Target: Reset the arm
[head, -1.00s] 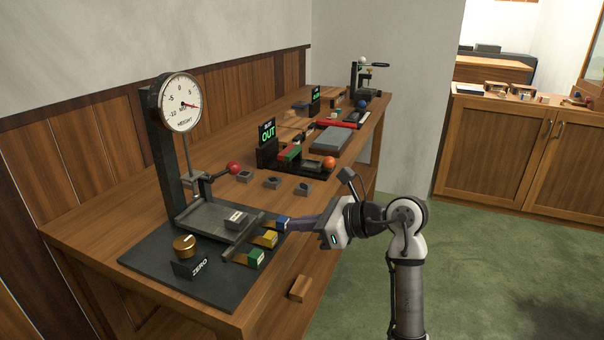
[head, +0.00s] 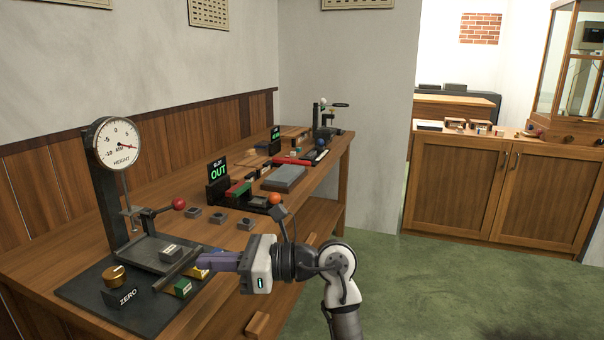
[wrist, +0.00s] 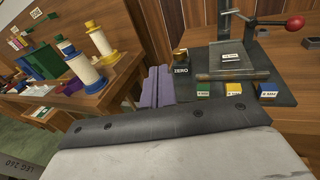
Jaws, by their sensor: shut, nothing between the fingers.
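My gripper (head: 203,262) reaches left over the front edge of the bench, its purple fingers shut and empty. In the head view its fingertips overlap the right side of the height gauge's dark base, by a yellow block (head: 201,273) and a green block (head: 183,288). In the wrist view the purple fingers (wrist: 157,86) lie together. There the green block (wrist: 203,88), yellow block (wrist: 233,89) and a blue block (wrist: 266,90) stand in a row to their right, apart from them. The blue block is hidden in the head view.
The height gauge (head: 117,144) stands at the near left with a brass ZERO knob (head: 114,275). Three small grey blocks (head: 218,218) and a slot device reading OUT (head: 218,172) lie farther along the bench. Green floor (head: 420,290) is open to the right.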

